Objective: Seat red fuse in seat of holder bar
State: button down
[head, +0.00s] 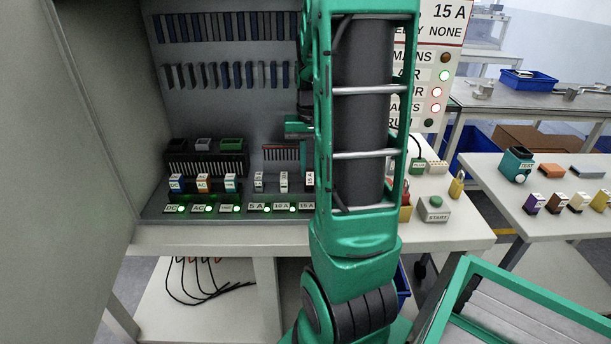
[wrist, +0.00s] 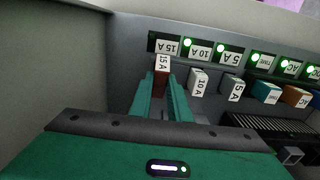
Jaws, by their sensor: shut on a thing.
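The red fuse (wrist: 161,82), with a white 15 A tag on top, stands between the fingers of my gripper (wrist: 162,97) in the wrist view. The gripper is shut on it. The fuse is at the 15 A place of the holder bar (wrist: 196,51), in line with the neighbouring fuses. Its lower end is hidden by the fingers, so I cannot tell how deep it sits. In the head view its white tag (head: 309,179) shows just left of my arm, which covers most of the gripper.
A 10 A fuse (wrist: 198,82) and another tagged fuse (wrist: 235,88) stand close beside the gripper. Coloured connectors (head: 203,184) stand further along the panel. A cabinet wall (wrist: 60,50) is near on the left in the wrist view. A START button (head: 435,203) is right of my arm.

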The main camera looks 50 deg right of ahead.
aim_at(309, 170)
jog(key=shift+f, duration=1.35)
jog(key=shift+f, duration=0.15)
jog(key=c, duration=1.7)
grip_release()
jog(key=shift+o, duration=0.2)
